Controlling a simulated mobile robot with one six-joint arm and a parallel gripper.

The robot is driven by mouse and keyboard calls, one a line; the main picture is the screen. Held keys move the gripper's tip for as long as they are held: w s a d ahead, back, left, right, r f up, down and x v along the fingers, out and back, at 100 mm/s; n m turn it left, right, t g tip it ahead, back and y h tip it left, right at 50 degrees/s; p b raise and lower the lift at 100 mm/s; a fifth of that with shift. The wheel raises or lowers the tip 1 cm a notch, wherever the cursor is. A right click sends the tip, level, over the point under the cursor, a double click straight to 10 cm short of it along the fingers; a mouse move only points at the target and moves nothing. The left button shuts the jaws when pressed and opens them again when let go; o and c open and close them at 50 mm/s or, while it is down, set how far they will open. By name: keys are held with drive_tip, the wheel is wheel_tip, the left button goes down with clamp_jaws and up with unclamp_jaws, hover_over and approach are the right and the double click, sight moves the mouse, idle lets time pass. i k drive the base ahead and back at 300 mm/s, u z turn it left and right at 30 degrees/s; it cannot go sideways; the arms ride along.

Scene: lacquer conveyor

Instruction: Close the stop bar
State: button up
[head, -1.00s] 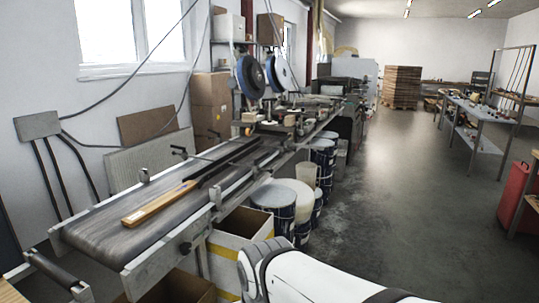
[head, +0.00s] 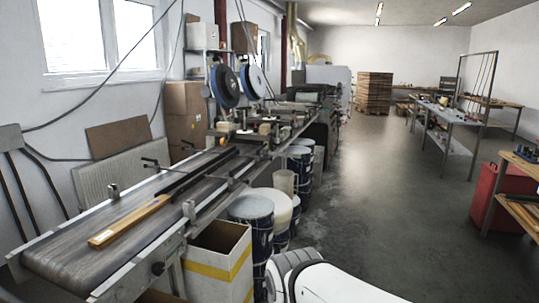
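The conveyor belt (head: 80,259) runs from the lower left toward the machines at the back. A wooden strip (head: 130,222) lies along it. A long dark bar (head: 200,170) lies lengthwise farther along the belt, with thin dark handles or rods near it. I cannot tell for sure which part is the stop bar, or whether it is open or closed. My white arm shows at the bottom edge, to the right of the conveyor and apart from it. My gripper is out of view.
A white carton with a yellow band (head: 218,262) and several drums, one in front (head: 251,213), stand along the conveyor's right side. The grey floor (head: 372,195) is clear to the right, up to a red cabinet (head: 497,194) and workbenches. Stacked pallets (head: 374,92) stand at the back.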

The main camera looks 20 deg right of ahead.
sight(271, 153)
drive_tip(key=z, duration=0.65)
drive_tip(key=i, duration=1.5)
drive_tip(key=z, duration=0.4)
drive_tip(key=i, duration=1.7)
drive_tip(key=z, duration=0.15)
